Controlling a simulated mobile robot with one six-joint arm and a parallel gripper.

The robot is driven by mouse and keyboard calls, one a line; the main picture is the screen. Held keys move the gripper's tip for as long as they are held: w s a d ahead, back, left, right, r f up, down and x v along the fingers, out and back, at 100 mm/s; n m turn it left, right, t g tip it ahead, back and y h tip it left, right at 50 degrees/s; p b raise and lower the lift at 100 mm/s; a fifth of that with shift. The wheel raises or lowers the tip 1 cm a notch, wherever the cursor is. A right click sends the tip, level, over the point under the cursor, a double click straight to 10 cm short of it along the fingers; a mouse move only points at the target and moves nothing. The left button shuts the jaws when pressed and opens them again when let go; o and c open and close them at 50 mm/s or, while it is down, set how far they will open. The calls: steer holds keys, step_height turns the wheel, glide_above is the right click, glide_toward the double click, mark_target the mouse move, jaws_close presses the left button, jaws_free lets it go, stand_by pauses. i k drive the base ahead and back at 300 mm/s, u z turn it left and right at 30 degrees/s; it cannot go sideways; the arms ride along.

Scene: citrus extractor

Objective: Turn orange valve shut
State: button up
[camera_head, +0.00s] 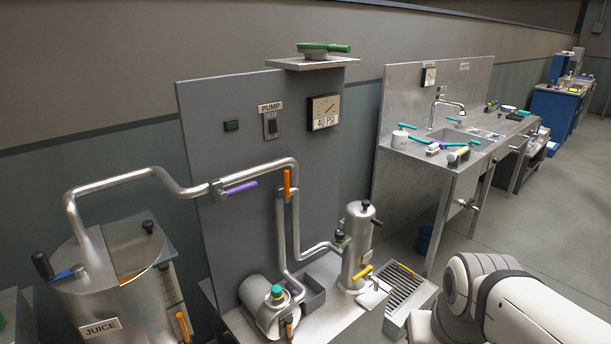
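An orange valve handle (287,183) stands upright on the vertical steel pipe (281,225), in front of the grey pump panel (226,110). It lies along the pipe's direction. Another orange handle (183,326) is low on the juice tank (115,290), and a small orange piece (289,328) shows at the front of the pump (268,305). My white arm is at the lower right, well apart from the orange valve on the pipe. My gripper is out of view.
A purple handle (240,188) sits on the upper pipe, left of the orange one. A steel canister (357,245) with a yellow handle (362,272) stands right of the pipes. A drain grate (408,287) and sink counter (455,165) lie further right. Open floor (540,230) is at right.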

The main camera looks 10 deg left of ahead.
mark_target(286, 197)
steer(key=i, duration=0.95)
steer(key=z, duration=0.05)
